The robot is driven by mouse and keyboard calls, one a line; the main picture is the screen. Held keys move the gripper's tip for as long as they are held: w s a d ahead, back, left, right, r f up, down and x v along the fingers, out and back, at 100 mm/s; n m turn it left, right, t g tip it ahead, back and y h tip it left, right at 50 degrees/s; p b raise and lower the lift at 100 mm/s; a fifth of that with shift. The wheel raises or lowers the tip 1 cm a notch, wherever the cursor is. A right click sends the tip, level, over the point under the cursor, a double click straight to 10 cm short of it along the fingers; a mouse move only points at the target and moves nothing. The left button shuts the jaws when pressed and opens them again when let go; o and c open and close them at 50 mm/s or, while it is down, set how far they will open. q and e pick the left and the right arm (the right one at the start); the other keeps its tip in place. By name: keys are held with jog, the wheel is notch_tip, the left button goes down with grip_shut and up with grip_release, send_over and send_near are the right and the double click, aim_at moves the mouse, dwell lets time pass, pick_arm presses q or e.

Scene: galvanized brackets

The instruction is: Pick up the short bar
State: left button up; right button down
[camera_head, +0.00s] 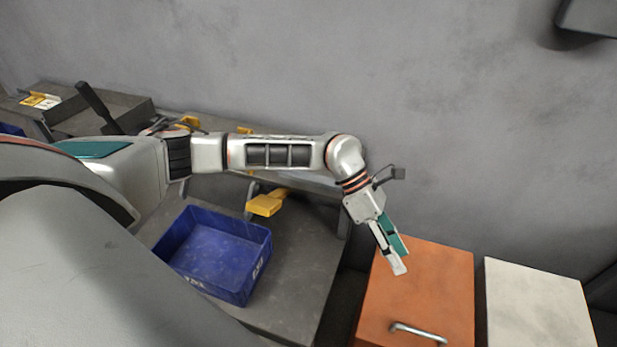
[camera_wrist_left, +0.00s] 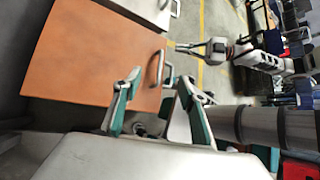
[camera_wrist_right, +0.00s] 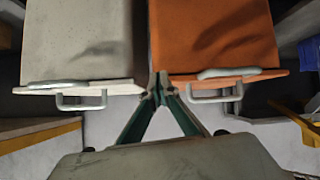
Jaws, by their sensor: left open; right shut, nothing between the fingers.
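I cannot identify the short bar with certainty. A grey metal bar (camera_head: 418,332) shows at the front of the orange cabinet top, and a grey bar (camera_wrist_right: 229,73) lies along that edge in the right wrist view; I cannot tell whether either is a handle. My left gripper (camera_head: 398,256) is open and empty above the orange cabinet (camera_head: 425,285), pointing down. In the left wrist view its fingers (camera_wrist_left: 160,86) are spread, with the orange panel behind. My right gripper (camera_wrist_right: 157,88) is shut and empty, in line with the gap between the two cabinets.
A white cabinet (camera_head: 535,305) stands right of the orange one with a narrow gap between. A blue bin (camera_head: 215,255) rests on a grey bench (camera_head: 300,280) at left, with yellow parts (camera_head: 265,204) behind. A grey wall (camera_head: 450,100) closes the back.

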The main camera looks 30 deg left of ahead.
pick_arm(q)
jog(key=w+a+r+m+t+y, duration=0.1)
jog(key=w+a+y, duration=0.2)
jog(key=a, duration=0.5)
jog(key=w+a+r+m+y, duration=0.1)
jog(key=w+a+y, duration=0.1)
jog(key=w+a, duration=0.35)
notch_tip(320, 180, up, 5)
jog(key=t+y, duration=0.1)
jog(key=y, duration=0.3)
send_over(309, 176)
jog(key=shift+s+d+r+p, duration=0.1)
jog(key=shift+s+d+p, duration=0.1)
jog(key=shift+s+p, duration=0.15)
jog(key=shift+w+a+n+y, duration=0.1)
jog(key=shift+a+n+y, duration=0.15)
jog(key=shift+n+y, duration=0.05)
jog(key=f, duration=0.7)
jog(key=shift+w+f, duration=0.2)
jog(key=shift+f, duration=0.05)
jog(key=shift+c, duration=0.4)
grip_shut()
